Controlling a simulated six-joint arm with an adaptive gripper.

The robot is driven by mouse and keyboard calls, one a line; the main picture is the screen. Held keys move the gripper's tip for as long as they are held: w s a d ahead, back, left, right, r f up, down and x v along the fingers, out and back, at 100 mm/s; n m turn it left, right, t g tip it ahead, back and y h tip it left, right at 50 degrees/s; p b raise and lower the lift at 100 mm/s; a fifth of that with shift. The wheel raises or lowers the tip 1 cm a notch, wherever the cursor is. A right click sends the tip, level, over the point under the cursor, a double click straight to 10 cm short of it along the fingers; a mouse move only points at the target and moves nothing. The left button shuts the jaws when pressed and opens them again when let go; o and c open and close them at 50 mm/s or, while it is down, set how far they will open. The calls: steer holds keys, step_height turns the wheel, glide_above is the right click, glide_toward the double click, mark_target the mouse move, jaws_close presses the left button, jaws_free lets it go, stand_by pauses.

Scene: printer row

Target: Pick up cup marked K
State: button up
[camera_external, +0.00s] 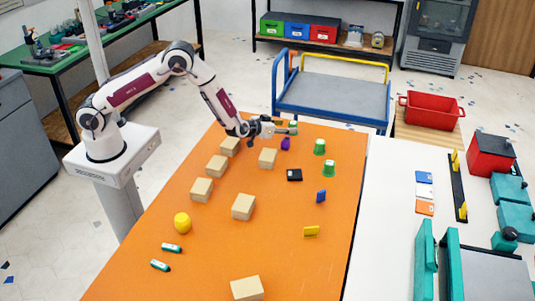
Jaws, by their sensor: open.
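Two green cups stand near the right edge of the orange table, one farther back (319,147) and one nearer (329,169). Each is upside down or tapered upward, and the nearer has a pale mark too small to read. More green (293,124) shows right at my gripper's fingers, probably another cup, partly hidden. I cannot tell which cup is marked K. My gripper (291,129) is open at the table's far end, pointing right, beside that green thing. Whether it touches it cannot be told.
A purple object (286,144) lies just in front of my gripper. A blue cart (340,97) stands behind.

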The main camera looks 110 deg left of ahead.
mark_target(290, 124)
steer(key=shift+a, duration=0.1)
steer(key=shift+w+a+f, duration=0.15)
steer(key=shift+w+a, duration=0.3)
steer(key=shift+a, duration=0.25)
steer(key=shift+w+a+f, duration=0.1)
steer(key=shift+w+a, duration=0.3)
steer(key=shift+a, duration=0.3)
steer(key=shift+x, duration=0.9)
steer(key=c, duration=1.1)
